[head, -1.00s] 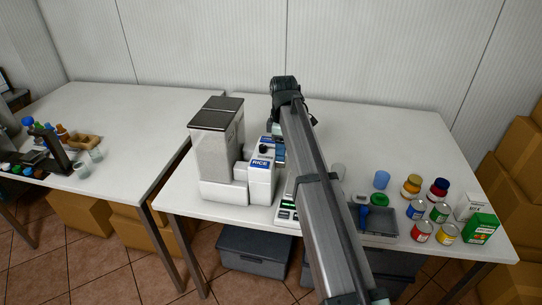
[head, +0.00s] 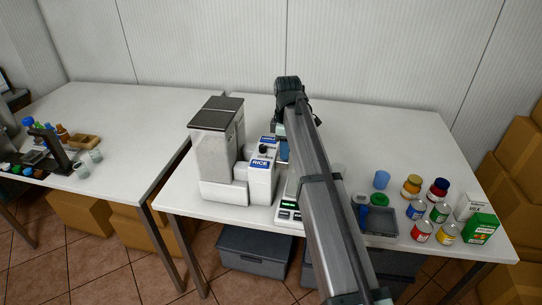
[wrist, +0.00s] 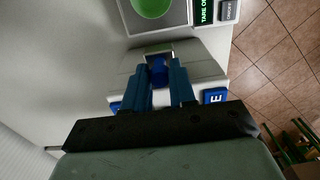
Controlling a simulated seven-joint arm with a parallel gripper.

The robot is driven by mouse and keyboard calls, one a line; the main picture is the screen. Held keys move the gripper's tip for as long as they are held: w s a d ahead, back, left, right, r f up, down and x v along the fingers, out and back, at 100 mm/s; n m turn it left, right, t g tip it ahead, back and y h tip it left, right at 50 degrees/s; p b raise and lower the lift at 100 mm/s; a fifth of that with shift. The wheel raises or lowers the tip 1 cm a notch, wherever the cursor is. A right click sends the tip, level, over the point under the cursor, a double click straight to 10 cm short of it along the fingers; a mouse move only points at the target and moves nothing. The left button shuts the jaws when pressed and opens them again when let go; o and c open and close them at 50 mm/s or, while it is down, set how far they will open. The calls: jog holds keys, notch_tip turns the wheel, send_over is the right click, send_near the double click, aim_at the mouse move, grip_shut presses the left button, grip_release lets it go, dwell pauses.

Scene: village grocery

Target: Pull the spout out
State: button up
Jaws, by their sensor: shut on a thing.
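The white rice dispenser (head: 262,185) has a blue RICE label and a black knob. It stands beside a tall grain bin (head: 212,160). My gripper (head: 283,148) is at its right side, largely hidden behind my arm. In the wrist view, my gripper's blue fingers (wrist: 162,82) are shut on a small blue part of the spout (wrist: 158,72). A pale, open-ended piece of the spout shows just beyond it, pointing toward a green bowl. How far the spout sticks out is hard to tell.
The green bowl (wrist: 152,6) is on a scale (wrist: 202,14) with a lit display. A grey tray (head: 380,222), a blue cup (head: 381,179) and several cans and jars stand at the right. The table's back right is clear.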

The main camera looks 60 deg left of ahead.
jog(key=w+d, duration=0.5)
jog(key=shift+w, duration=0.15)
dwell(0.8)
jog(key=shift+d, duration=0.1)
jog(key=o, duration=0.8)
jog(key=shift+o, duration=0.2)
notch_tip(320, 180, up, 7)
dwell(0.4)
dwell(0.4)
